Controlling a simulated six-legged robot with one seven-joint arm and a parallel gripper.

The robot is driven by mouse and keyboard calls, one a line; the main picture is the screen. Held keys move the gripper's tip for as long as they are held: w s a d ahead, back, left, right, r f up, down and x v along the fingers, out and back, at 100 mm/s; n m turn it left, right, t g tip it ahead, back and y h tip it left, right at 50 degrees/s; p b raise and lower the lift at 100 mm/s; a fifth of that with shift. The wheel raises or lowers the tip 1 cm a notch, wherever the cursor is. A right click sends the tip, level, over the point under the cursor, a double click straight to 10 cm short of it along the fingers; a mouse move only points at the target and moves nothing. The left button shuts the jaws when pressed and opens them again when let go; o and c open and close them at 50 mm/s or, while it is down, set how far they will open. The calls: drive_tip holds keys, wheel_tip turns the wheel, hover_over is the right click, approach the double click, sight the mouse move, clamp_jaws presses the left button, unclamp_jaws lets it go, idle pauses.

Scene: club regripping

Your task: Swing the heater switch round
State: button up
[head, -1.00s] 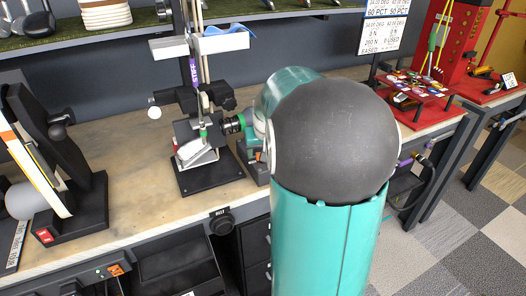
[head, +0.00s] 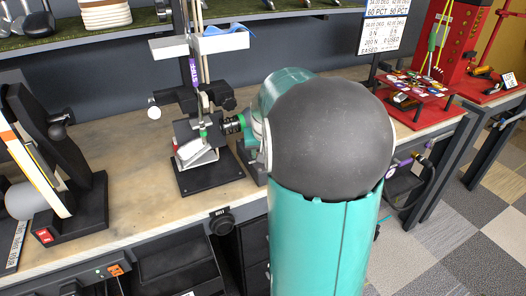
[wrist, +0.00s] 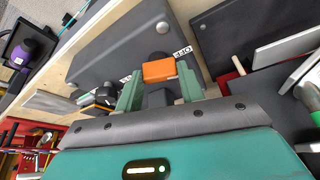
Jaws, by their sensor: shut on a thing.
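The heater switch (wrist: 159,70) is an orange block on a dark grey box (wrist: 118,52) in the wrist view. A white label reading OFF (wrist: 183,51) sits close by its right end, and a second small label, partly covered, sits to its left. My gripper (wrist: 160,76) has its two green fingers on either side of the orange block and is shut on it. In the head view my own arm hides the switch and the fingertips.
A black clamp stand (head: 205,180) with upright shafts stands on the bench (head: 130,165) left of my arm. A black angled stand (head: 75,195) is farther left. A red rack (head: 420,105) is at the right. Bare bench lies between the two stands.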

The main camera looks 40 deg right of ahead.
drive_tip(key=m, duration=0.2)
drive_tip(key=m+g+h, duration=0.1)
drive_tip(key=m, duration=0.1)
drive_tip(key=shift+w+a, duration=0.15)
drive_tip(key=shift+w, duration=0.05)
drive_tip(key=shift+w+m+g+h, duration=0.15)
drive_tip(key=shift+m+g, duration=0.25)
drive_tip(key=shift+m, duration=0.75)
drive_tip(key=shift+s+m+g+h, duration=0.1)
drive_tip(key=shift+m+g+h, duration=0.25)
drive_tip(key=shift+m, duration=0.8)
drive_tip(key=o, duration=1)
drive_tip(key=shift+a+r, duration=0.15)
drive_tip(key=shift+r, duration=0.3)
drive_tip(key=shift+a+r, duration=0.85)
drive_tip(key=shift+r, duration=0.2)
drive_tip(key=s+a, duration=0.2)
drive_tip(key=a, duration=0.9)
drive_tip(key=shift+s, duration=0.3)
